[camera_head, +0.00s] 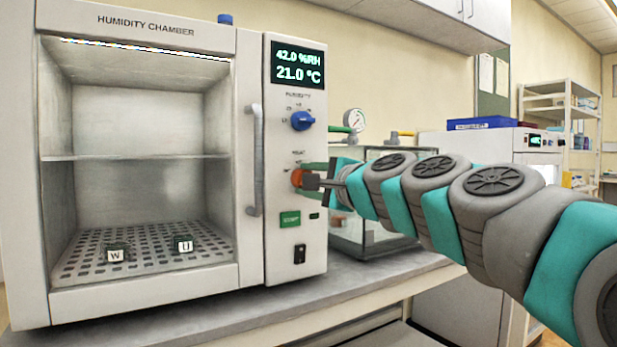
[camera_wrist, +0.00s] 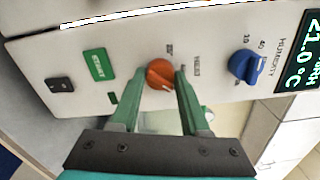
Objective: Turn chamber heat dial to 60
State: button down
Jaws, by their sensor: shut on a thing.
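The humidity chamber (camera_head: 140,18) stands on the bench at the left, with its control panel on the right side. The orange heat dial (camera_head: 297,177) sits on that panel below the blue humidity dial (camera_head: 302,121). My gripper (camera_head: 308,181) reaches in from the right and is shut on the heat dial. In the wrist view the orange dial (camera_wrist: 160,74) is between my gripper's two fingertips (camera_wrist: 158,80). The dial's pointer setting is too small to read. The display (camera_head: 298,64) reads 42.0 %RH and 21.0 °C.
A green button (camera_head: 290,219) and a black switch (camera_head: 300,254) are below the heat dial. Two small samples marked W (camera_head: 116,254) and U (camera_head: 184,245) lie on the perforated chamber floor. A glass box (camera_head: 350,235) stands close behind my gripper.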

jog(key=shift+m, duration=1.6)
jog(key=shift+f, duration=0.1)
jog(key=shift+c, duration=1.9)
grip_release()
jog(key=v, duration=0.7)
jog(key=shift+s+d, duration=0.25)
jog(key=shift+s, duration=0.1)
